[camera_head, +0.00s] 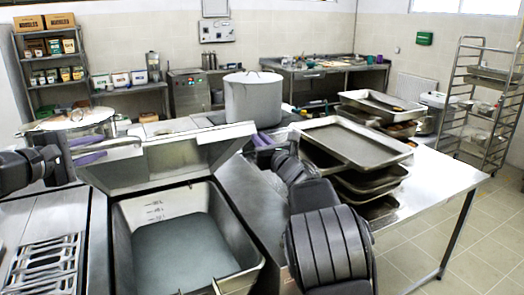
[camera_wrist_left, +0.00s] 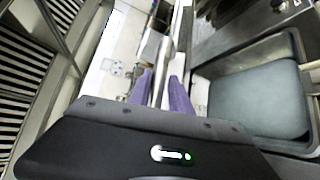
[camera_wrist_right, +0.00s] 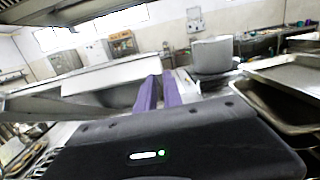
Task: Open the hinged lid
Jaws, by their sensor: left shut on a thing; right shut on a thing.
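The steel hinged lid (camera_head: 165,165) stands raised and tilted over the deep steel basin (camera_head: 258,260), whose grey floor shows. My left gripper (camera_head: 92,150), with purple fingers, is shut on the lid's handle bar (camera_head: 125,139) at its left end; the bar also runs between the fingers in the left wrist view (camera_wrist_left: 160,85). My right gripper (camera_head: 263,140) is at the right end of the lid, and its fingers are close together beside the lid in the right wrist view (camera_wrist_right: 158,92). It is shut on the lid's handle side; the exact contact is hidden.
A large stockpot (camera_head: 253,98) stands behind the lid. Stacked steel trays (camera_head: 358,141) lie on the table (camera_head: 445,175) right of my right arm. Another steel pot (camera_head: 72,128) is behind my left gripper. A rack trolley (camera_head: 484,100) stands at far right, with open floor before it.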

